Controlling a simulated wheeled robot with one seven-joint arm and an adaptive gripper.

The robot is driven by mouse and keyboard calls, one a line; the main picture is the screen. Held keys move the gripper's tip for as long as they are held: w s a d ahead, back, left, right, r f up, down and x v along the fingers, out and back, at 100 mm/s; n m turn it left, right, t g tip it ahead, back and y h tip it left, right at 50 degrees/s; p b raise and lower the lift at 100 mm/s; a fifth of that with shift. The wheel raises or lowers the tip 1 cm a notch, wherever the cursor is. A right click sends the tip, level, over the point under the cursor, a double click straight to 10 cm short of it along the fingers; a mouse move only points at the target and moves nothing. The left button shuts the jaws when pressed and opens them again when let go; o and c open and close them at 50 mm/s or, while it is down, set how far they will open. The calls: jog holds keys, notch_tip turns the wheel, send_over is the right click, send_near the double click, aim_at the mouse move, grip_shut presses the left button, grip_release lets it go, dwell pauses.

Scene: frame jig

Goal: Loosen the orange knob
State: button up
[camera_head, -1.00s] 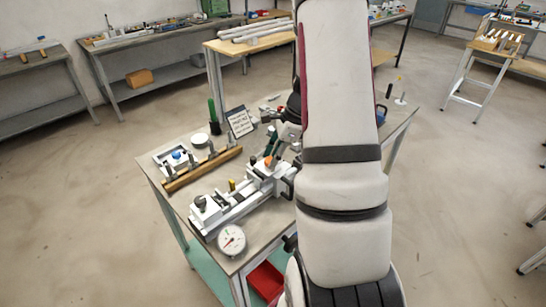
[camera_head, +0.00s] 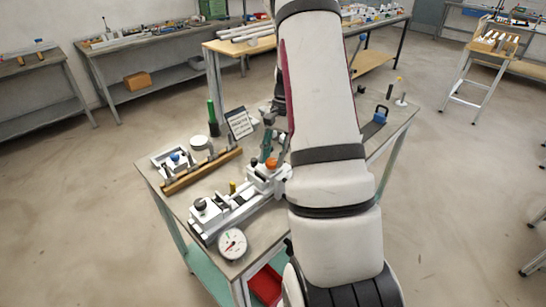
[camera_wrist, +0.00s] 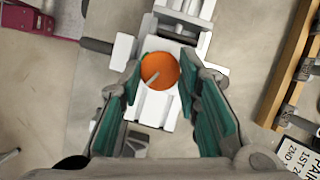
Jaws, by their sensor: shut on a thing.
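My arm hides part of the jig's right side there.
A dial gauge (camera_head: 232,243) stands at the table's front edge. A wooden rail with clamps (camera_head: 202,170), a white tray (camera_head: 160,154), a sign (camera_head: 240,122) and a green-handled tool (camera_head: 212,115) stand left and behind. A blue-handled item (camera_head: 380,114) lies at the back right.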

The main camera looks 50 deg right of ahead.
jog(key=shift+w+a+n+g+h, duration=0.15)
jog(key=shift+n+g, duration=0.3)
jog(key=shift+n, duration=0.65)
jog(key=shift+d+n+g+h, duration=0.15)
jog(key=shift+n+g, duration=0.3)
jog(key=shift+n, duration=0.65)
jog(key=shift+a, duration=0.1)
jog(key=o, duration=1.1)
jog(key=shift+o, duration=0.2)
jog(key=v, duration=1.2)
